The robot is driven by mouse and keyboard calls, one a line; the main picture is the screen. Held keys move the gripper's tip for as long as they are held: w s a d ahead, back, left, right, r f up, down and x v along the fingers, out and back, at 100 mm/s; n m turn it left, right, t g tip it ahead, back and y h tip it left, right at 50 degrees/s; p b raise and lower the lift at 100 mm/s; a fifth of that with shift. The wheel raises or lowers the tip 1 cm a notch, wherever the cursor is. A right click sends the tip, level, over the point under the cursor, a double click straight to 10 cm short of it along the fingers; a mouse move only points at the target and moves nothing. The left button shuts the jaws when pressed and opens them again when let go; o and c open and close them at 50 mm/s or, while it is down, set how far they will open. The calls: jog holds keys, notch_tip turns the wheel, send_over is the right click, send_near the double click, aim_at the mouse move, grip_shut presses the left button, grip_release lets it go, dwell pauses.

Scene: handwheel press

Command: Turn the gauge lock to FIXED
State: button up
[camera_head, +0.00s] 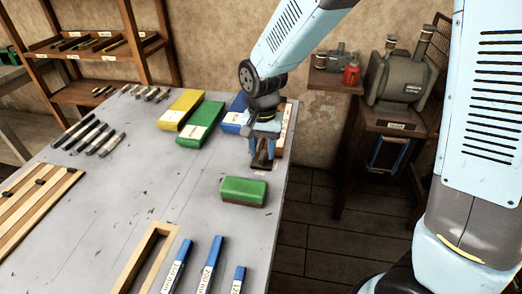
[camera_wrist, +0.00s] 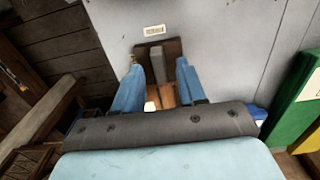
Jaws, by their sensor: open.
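A dark brown plate with an upright grey lever or block (camera_wrist: 158,66) sits on the grey table top and looks like the gauge lock. A small white label (camera_wrist: 154,30) is beside it, its text too small to read. My gripper (camera_wrist: 159,70) is open, with one blue finger on each side of the grey piece. I cannot tell whether the fingers touch it. In the head view my gripper (camera_head: 263,149) points down over the lock (camera_head: 262,164) near the table's right edge and hides most of it.
A green block (camera_head: 243,191) lies on the table (camera_head: 150,190) in front of my gripper. Yellow (camera_head: 181,109), green (camera_head: 200,124) and blue (camera_head: 234,114) boxes stand close on its left. Blue-ended gauges (camera_head: 212,258) and a wooden frame (camera_head: 147,258) are at the front. The table's middle is clear.

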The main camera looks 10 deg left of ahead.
jog(key=shift+f, duration=0.45)
grip_shut()
jog(key=shift+a, duration=0.1)
